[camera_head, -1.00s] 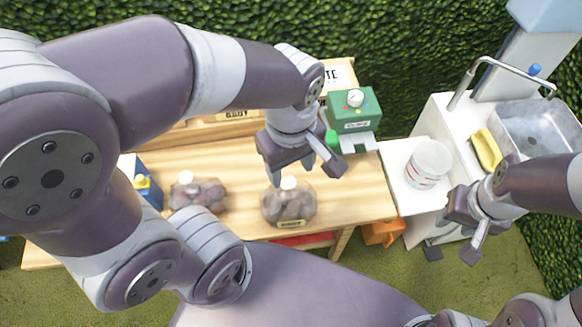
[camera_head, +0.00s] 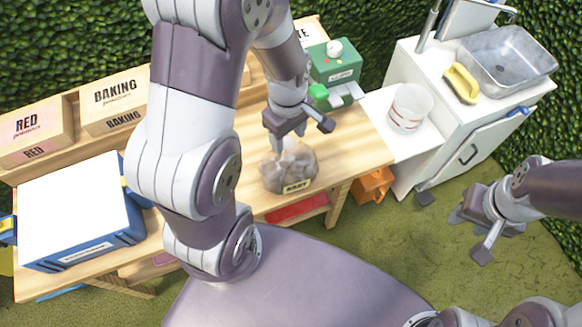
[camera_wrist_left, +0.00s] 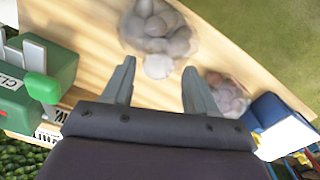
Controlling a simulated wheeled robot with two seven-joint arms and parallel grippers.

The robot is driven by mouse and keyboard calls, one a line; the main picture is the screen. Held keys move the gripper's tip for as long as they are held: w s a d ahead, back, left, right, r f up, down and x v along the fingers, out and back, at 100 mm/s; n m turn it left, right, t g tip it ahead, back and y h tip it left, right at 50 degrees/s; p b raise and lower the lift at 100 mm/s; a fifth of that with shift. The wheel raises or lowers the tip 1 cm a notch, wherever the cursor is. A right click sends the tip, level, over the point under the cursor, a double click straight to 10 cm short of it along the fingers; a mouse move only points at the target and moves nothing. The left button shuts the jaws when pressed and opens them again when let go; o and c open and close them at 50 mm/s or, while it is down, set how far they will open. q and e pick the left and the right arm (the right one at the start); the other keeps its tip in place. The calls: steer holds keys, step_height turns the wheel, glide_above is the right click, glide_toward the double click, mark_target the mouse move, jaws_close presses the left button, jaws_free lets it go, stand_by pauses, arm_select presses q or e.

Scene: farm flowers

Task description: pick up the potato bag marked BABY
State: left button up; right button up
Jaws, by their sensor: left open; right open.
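The potato bag marked BABY (camera_head: 288,172) is a clear bag of grey-brown potatoes with a small label, on the wooden table. It also shows in the left wrist view (camera_wrist_left: 160,28), its pale tied top just beyond my fingertips. My left gripper (camera_head: 298,128) is open and empty, above the bag and pointing down at it. Its two fingers show in the left wrist view (camera_wrist_left: 158,78). My right gripper (camera_head: 471,235) is open and empty at the right, over the grass. A second potato bag (camera_wrist_left: 228,93) shows in the left wrist view; my arm hides it in the head view.
Crates marked RED (camera_head: 35,135) and BAKING (camera_head: 115,98) stand along the table's back. A green machine (camera_head: 337,66) stands behind the bag, a blue and white box (camera_head: 75,210) at the left. A white bucket (camera_head: 408,108) and sink (camera_head: 508,58) are at the right.

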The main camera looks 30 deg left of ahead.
mark_target(289, 151)
arm_select(q)
step_height(289, 151, down, 7)
steer(key=shift+r, duration=0.2)
steer(key=shift+w+f, duration=0.25)
steer(key=shift+f, duration=0.1)
steer(key=shift+s, duration=0.15)
steer(key=c, duration=0.9)
jaws_close()
steer(key=shift+r, duration=0.1)
